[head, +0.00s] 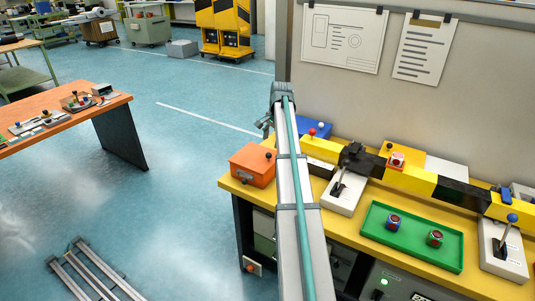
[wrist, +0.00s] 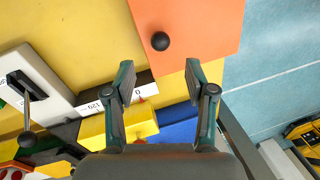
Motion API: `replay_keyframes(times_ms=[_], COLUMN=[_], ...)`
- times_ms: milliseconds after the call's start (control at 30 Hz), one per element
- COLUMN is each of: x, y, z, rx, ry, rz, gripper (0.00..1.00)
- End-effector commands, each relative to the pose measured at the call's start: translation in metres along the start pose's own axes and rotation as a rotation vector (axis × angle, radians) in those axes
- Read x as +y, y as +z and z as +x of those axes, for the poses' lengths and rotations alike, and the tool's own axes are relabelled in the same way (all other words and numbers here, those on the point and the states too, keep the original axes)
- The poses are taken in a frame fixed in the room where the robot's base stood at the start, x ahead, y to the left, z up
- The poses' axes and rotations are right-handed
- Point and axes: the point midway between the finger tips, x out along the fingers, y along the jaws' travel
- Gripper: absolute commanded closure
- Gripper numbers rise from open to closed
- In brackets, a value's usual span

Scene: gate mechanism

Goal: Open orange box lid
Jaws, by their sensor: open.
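The orange box (head: 250,168) stands at the left end of the yellow workbench with its lid down. A black ball knob (head: 269,155) sticks up from the lid near one edge. In the wrist view the orange lid (wrist: 205,30) fills the top middle, and its knob (wrist: 160,41) lies just beyond the gap between my fingertips. My gripper (wrist: 161,78) is open and empty, with its fingers spread on either side below the knob. In the head view my arm hides part of the box's right side, and the fingertips are hard to make out.
A blue box (head: 313,127) with a red-knobbed lever lies behind the orange box. A white lever unit (head: 343,190), a black-and-yellow bar (head: 415,180) and a green tray (head: 412,237) sit to the right. A grey panel (head: 440,100) rises behind. Left of the bench is open floor.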

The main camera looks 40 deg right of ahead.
Motion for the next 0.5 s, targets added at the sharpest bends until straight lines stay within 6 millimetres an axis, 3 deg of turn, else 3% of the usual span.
replay_keyframes(times_ms=[300, 500], x=[-0.001, -0.001], y=[0.001, 0.001], z=[0.053, 0.075], rx=[-0.001, 0.0], ry=[0.001, 0.0], rz=[-0.002, -0.002], gripper=[0.45, 0.45])
